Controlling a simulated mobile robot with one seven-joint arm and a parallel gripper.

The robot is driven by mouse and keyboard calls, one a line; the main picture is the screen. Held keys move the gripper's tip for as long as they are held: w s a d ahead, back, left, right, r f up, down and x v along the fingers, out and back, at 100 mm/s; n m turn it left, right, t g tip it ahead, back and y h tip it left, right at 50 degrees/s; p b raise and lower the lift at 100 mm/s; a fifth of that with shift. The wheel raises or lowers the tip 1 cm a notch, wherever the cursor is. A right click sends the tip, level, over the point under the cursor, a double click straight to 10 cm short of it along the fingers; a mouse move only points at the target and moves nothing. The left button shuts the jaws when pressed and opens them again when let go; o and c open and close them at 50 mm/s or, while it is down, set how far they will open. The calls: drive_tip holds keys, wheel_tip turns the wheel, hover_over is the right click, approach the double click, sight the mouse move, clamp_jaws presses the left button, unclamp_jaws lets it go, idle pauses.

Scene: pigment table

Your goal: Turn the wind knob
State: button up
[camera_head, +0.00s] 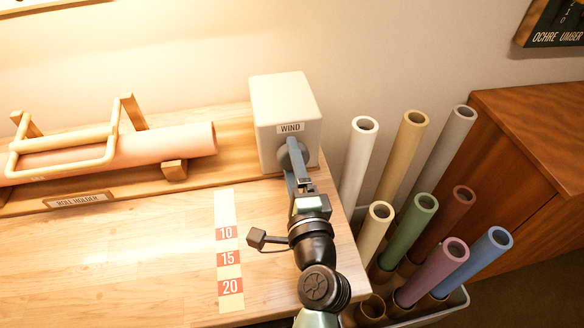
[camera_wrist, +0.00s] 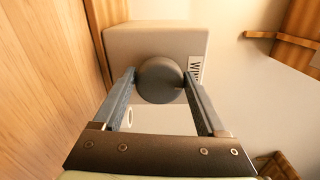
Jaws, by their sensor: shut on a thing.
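The wind box is a cream-white block (camera_head: 286,100) with a "WIND" label on its front, at the table's back right. The round grey wind knob (camera_wrist: 159,80) sticks out from its face in the wrist view. In the head view the knob (camera_head: 286,155) shows below the label, partly hidden by my gripper. My gripper (camera_head: 296,158) reaches it from the front; in the wrist view its two fingers (camera_wrist: 159,84) lie on either side of the knob, and it is shut on the knob.
A pink roll (camera_head: 190,141) lies in the wooden roll holder (camera_head: 95,196) at left. A strip marked 10, 15, 20 (camera_head: 228,258) lies on the table (camera_head: 130,255). Several coloured tubes (camera_head: 422,215) stand in a bin at right, close to my arm. A wooden cabinet (camera_head: 530,150) is beyond.

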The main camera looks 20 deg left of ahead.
drive_tip(key=shift+f+n+b, duration=0.1)
drive_tip(key=shift+n+b, duration=0.2)
drive_tip(key=shift+n, duration=0.3)
drive_tip(key=o, duration=1.3)
drive_tip(key=shift+s+d, duration=0.1)
drive_tip(key=b+v, duration=0.2)
drive_tip(key=v, duration=1)
drive_tip(key=shift+s+d, duration=0.2)
drive_tip(key=shift+s, duration=0.1)
